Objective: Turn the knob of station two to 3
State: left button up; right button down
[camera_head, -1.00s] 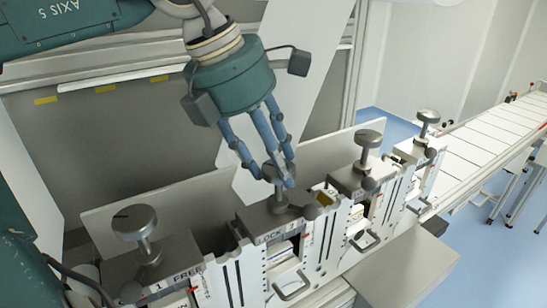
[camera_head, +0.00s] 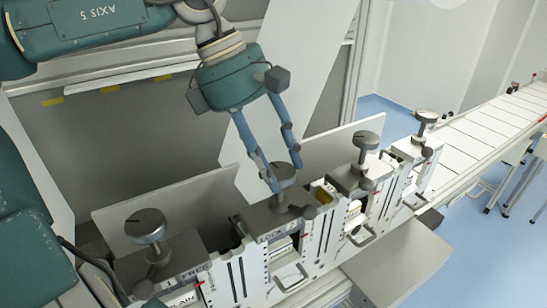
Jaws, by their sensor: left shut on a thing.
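The knob of station two (camera_head: 282,177) is a dark grey round knob on a stem, second from the left in the row of stations. My left gripper (camera_head: 284,176) comes down from above with its blue fingers on either side of this knob, shut on it. The fingers hide part of the knob's rim. The station two plate (camera_head: 257,220) below carries a label with "LOCK"; the rest and the knob's setting are too small to read. My right gripper is not in view.
The station one knob (camera_head: 146,226) stands at the left, above a label reading "FREE". The station three knob (camera_head: 366,141) and another knob (camera_head: 427,117) stand to the right. An upright grey panel (camera_head: 165,210) is behind the row. A conveyor (camera_head: 490,135) runs off at the right.

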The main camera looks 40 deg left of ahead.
pick_arm(q)
jog(key=shift+w+r, duration=0.2)
jog(key=shift+r, duration=0.1)
jog(key=o, duration=1.1)
jog(key=shift+o, duration=0.2)
jog(key=shift+d+f, duration=0.15)
jog(key=shift+s, duration=0.1)
jog(key=v, duration=1.2)
